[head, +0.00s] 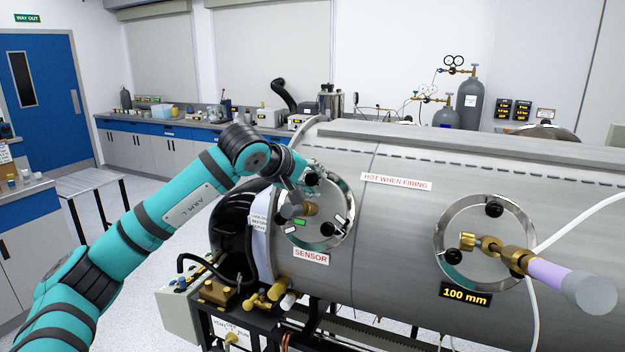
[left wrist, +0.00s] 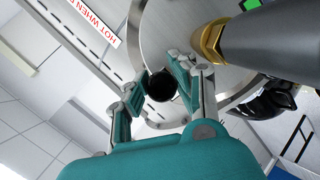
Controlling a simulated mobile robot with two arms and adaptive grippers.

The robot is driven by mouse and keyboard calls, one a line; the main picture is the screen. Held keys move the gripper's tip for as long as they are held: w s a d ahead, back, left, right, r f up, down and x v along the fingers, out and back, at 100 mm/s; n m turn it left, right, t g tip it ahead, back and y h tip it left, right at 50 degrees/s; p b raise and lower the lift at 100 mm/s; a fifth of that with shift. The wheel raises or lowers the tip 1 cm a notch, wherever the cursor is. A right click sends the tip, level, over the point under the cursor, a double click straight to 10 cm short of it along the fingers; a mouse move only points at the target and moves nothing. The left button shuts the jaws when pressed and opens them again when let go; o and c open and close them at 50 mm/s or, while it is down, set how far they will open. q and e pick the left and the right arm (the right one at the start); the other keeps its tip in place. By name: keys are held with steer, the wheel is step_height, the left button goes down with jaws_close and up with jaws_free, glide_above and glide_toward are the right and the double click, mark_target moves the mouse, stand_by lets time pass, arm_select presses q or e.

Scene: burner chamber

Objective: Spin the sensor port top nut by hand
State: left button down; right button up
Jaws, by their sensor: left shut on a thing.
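The sensor port (head: 340,232) is a round metal flange on the side of the steel chamber, above the red SENSOR label (head: 311,257). Its top nut is a black round knob (head: 313,179), which also shows in the left wrist view (left wrist: 160,88). My left gripper (head: 307,178) reaches the port from the upper left. In the left wrist view my gripper (left wrist: 168,82) has its two fingers on either side of the black nut, shut on it. Two other black knobs (head: 327,229) sit lower on the flange. My right gripper is not in view.
A grey sensor body with a brass fitting (head: 310,209) sticks out of the port just below my gripper; its brass hex part (left wrist: 211,42) is close in the left wrist view. The 100 mm port (head: 447,225) with a lilac-sleeved probe (head: 552,276) juts out at the right.

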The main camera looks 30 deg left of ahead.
arm_select(q)
steer(key=shift+f, duration=0.1)
stand_by(0.3)
steer(key=c, duration=1)
jaws_free()
steer(key=shift+c, duration=0.2)
